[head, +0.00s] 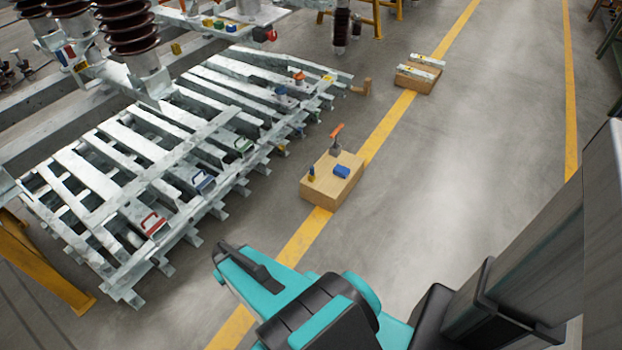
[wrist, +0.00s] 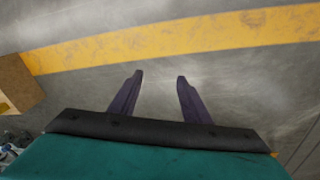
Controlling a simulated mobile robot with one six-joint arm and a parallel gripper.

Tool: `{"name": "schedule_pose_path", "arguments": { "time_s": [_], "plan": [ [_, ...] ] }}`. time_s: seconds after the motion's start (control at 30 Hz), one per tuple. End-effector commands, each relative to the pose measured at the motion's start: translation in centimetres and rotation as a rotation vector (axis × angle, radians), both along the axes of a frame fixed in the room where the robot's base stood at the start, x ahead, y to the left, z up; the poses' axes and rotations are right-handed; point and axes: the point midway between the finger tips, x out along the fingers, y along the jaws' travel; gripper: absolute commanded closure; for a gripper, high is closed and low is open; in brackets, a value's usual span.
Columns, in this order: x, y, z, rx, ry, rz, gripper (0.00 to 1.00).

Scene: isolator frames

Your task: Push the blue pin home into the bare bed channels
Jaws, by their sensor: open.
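The galvanized bed frame (head: 110,165) with parallel channels lies at the left in the head view. A blue block (head: 341,171) lies on a wooden box (head: 325,195) right of the bed. I cannot tell which blue piece is the pin. My gripper (wrist: 160,78) is open and empty above bare floor in the wrist view, apart from the bed and box. In the head view my teal arm is at the bottom centre; its fingertips are not clear there.
A second box (head: 416,80) with light bars stands farther back. Brown ribbed insulators (head: 128,25) rise behind the bed. The floor at right is clear.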

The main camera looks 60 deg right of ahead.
Motion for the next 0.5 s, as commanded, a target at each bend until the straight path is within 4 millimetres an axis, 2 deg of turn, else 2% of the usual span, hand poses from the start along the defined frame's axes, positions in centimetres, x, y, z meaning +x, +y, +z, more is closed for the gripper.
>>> {"name": "schedule_pose_path", "arguments": {
  "time_s": [0.03,0.1,0.3,0.5],
  "plan": [
    [1.5,-2.2,-2.0,-0.020,-0.049,-0.029,0.57],
    [3.2,-5.0,-3.1,-0.049,-0.118,-0.063,0.57],
    [7.3,-13.4,-5.5,-0.138,-0.312,-0.150,0.57],
    [9.9,-22.1,-6.8,-0.233,-0.501,-0.224,0.57]
  ]
}}
